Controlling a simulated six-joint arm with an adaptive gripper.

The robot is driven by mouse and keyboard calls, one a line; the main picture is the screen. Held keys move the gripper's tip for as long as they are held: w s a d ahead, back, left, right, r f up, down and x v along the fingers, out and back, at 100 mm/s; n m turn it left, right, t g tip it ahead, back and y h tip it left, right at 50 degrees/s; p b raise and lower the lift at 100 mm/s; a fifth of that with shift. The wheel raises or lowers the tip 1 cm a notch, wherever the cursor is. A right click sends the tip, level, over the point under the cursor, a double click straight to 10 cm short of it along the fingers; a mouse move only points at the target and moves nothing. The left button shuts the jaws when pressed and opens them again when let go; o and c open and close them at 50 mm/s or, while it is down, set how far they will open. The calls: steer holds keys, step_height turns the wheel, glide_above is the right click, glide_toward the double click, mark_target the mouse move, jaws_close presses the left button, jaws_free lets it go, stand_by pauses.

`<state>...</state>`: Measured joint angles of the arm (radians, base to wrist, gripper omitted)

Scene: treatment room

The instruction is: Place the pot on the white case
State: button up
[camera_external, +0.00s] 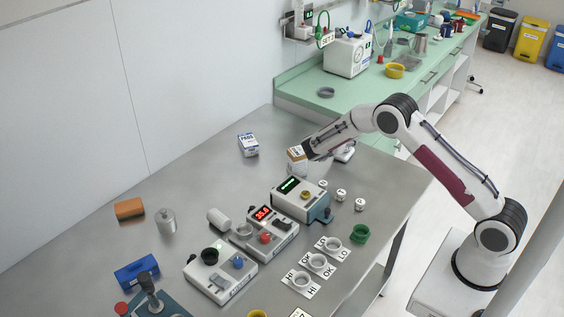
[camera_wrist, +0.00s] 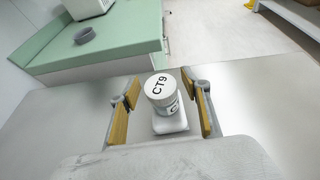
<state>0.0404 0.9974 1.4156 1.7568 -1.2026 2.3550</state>
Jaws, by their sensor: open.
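My gripper (camera_wrist: 160,97) is open, with a yellow-padded finger on either side of a white pot (camera_wrist: 157,88) with a round lid marked CT9. The pot looks upright, and gaps show between it and the fingers. A small white rounded block (camera_wrist: 172,122), possibly the white case, shows directly below the pot; I cannot tell whether they touch. In the external view, my gripper (camera_external: 305,152) is above the far part of the steel table, and the pot cannot be made out clearly. A whitish device (camera_external: 345,152) lies partly behind my arm there.
Small white pots (camera_external: 341,195) and a green-display device (camera_external: 300,199) stand nearer the camera. A white-and-blue box (camera_external: 248,144) stands left of my gripper. The steel table (camera_external: 195,165) has bare room there. A green counter (camera_external: 300,86) adjoins the far side.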

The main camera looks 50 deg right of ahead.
steer(key=shift+r, duration=0.15)
steer(key=w+v, duration=0.1)
steer(key=v, duration=1.1)
steer(key=shift+s, duration=0.45)
